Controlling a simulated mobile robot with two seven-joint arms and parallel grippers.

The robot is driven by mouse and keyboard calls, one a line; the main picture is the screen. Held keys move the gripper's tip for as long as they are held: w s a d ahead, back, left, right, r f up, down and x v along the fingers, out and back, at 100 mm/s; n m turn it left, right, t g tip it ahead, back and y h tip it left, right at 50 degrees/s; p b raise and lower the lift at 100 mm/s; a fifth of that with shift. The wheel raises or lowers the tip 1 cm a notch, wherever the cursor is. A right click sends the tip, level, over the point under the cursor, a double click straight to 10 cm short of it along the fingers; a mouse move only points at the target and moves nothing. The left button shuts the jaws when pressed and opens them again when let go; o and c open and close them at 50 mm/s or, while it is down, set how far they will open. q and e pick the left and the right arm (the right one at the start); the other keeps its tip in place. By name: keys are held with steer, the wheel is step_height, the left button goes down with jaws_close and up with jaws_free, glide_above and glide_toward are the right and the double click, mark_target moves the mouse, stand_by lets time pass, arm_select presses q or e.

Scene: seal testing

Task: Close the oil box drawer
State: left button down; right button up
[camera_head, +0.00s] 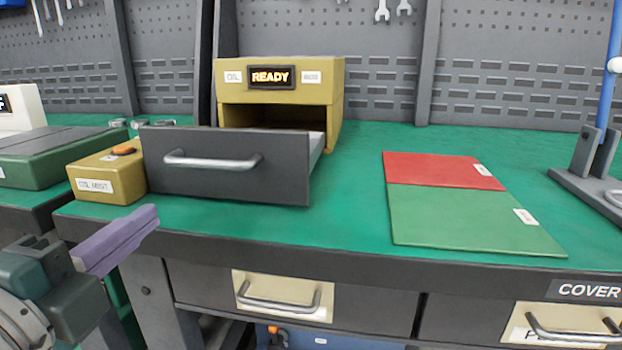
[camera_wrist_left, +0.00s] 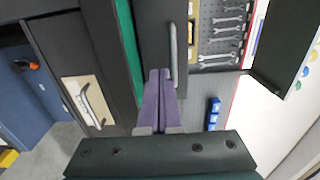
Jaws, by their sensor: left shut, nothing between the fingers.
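The oil box (camera_head: 335,88) is a yellow-tan housing with a lit READY display on the green bench. Its dark grey drawer (camera_head: 285,178) is pulled out toward me, with a silver bar handle (camera_head: 213,161) on its front. My left gripper (camera_head: 150,215), with purple fingers, is shut and empty, in front of the bench edge and below left of the drawer. In the left wrist view the fingers (camera_wrist_left: 160,75) point toward the drawer front (camera_wrist_left: 151,30), beside its handle (camera_wrist_left: 174,55); contact cannot be told. My right gripper is not in view.
A yellow box with an orange button (camera_head: 110,178) stands left of the drawer. A red and green mat (camera_head: 470,220) lies flat on the right. Bench drawers with handles (camera_head: 278,300) are below the edge. A metal stand (camera_head: 590,180) is at the far right.

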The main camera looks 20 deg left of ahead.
mark_target(208, 170)
arm_select(q)
steer(key=x, duration=1.1)
steer(key=shift+a+p, duration=0.1)
steer(key=shift+p, duration=0.3)
steer(key=shift+w+a, duration=0.1)
steer(key=shift+w, duration=0.5)
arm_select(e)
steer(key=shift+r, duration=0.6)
